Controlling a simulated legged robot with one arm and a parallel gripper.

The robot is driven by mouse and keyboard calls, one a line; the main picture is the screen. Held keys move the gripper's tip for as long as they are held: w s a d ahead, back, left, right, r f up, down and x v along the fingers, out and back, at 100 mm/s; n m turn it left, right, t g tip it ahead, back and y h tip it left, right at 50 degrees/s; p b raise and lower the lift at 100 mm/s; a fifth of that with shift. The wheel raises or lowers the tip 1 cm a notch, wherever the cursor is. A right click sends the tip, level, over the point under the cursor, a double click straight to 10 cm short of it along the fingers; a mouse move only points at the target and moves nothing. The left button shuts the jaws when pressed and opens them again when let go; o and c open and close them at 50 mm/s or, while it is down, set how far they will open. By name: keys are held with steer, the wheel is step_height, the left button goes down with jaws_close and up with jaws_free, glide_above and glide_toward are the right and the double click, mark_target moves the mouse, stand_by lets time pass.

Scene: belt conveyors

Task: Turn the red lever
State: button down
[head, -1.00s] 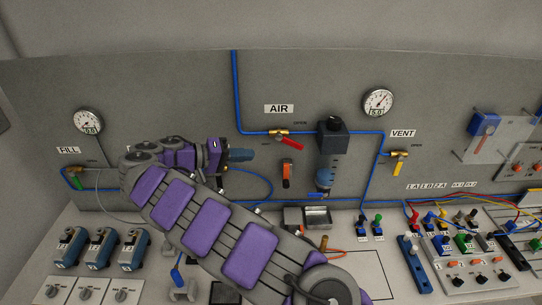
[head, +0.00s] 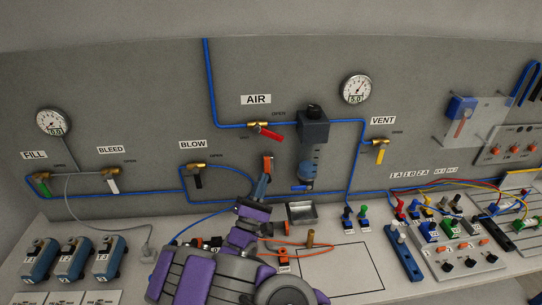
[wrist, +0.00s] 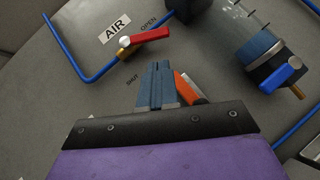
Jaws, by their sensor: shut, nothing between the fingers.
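The red lever (head: 268,132) sits on a brass valve (head: 251,125) in the blue pipe below the AIR sign (head: 256,99). It points right and slightly downward in the head view. In the wrist view the red lever (wrist: 150,36) lies just beyond my fingertips, with a gap between. My gripper (head: 263,179) is shut and empty, below the lever in the head view. The wrist view shows its blue fingers (wrist: 160,66) together, pointing toward the wall. Nothing hides the lever.
An orange-handled tool (head: 267,162) hangs on the wall beside my fingers; it also shows in the wrist view (wrist: 186,88). The filter unit (head: 313,130) stands right of the lever. A yellow VENT lever (head: 381,152) and a black BLOW lever (head: 198,179) are further off.

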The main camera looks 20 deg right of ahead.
mark_target(269, 134)
steer(key=shift+n+t+y, duration=0.5)
steer(key=shift+n+y, duration=0.3)
steer(key=b+x, duration=0.1)
steer(key=x, duration=0.8)
steer(key=shift+w+d+r+b, duration=0.1)
steer(key=shift+w+d+b, duration=0.15)
steer(key=shift+d+b, duration=0.1)
